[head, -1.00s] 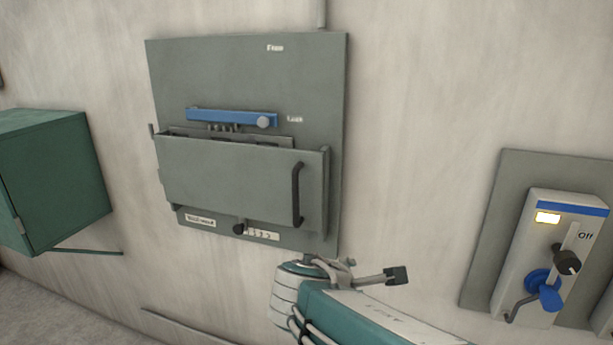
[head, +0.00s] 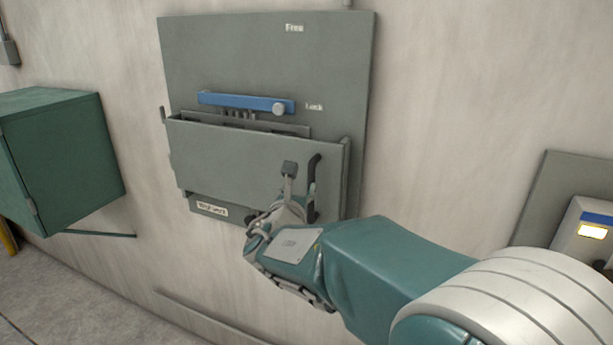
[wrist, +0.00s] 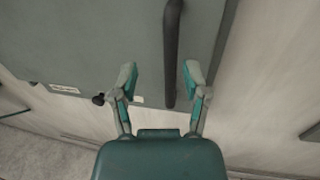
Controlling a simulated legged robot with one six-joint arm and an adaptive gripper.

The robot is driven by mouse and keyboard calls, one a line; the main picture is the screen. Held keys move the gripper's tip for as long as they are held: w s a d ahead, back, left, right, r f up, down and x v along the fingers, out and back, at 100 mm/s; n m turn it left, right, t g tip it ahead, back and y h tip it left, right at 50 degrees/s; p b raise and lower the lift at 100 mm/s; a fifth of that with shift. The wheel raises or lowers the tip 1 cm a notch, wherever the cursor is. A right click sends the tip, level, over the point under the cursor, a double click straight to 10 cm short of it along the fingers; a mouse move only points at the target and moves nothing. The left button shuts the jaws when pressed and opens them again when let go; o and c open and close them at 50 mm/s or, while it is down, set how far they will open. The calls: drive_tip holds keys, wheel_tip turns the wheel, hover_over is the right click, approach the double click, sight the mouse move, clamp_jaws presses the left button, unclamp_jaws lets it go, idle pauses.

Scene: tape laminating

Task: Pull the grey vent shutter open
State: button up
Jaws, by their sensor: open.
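The grey vent shutter (head: 225,157) is a flat panel on a larger grey wall plate, with a black bar handle (head: 312,186) near its right edge. The shutter (wrist: 95,45) and handle (wrist: 172,50) also show in the wrist view. My gripper (head: 301,172) is in front of the shutter at the handle. In the wrist view my gripper (wrist: 160,75) is open, with one finger on each side of the handle's lower end. I cannot tell whether either finger touches it. The lower part of the handle is partly hidden by my gripper in the head view.
A blue lever bar (head: 240,102) lies across the wall plate (head: 265,55) above the shutter, by a "Lock" label. A green box (head: 65,150) sticks out at the left. A switch unit (head: 585,235) is at the right. A dark knob (wrist: 98,99) sits below the shutter.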

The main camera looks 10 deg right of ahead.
sight(311, 177)
drive_tip(key=w+d, duration=0.4)
drive_tip(key=w, duration=0.1)
drive_tip(key=shift+w+d, duration=0.2)
drive_tip(key=shift+d, duration=0.05)
drive_tip(key=shift+a, duration=0.65)
drive_tip(key=c, duration=0.8)
drive_tip(key=shift+d, duration=0.35)
clamp_jaws()
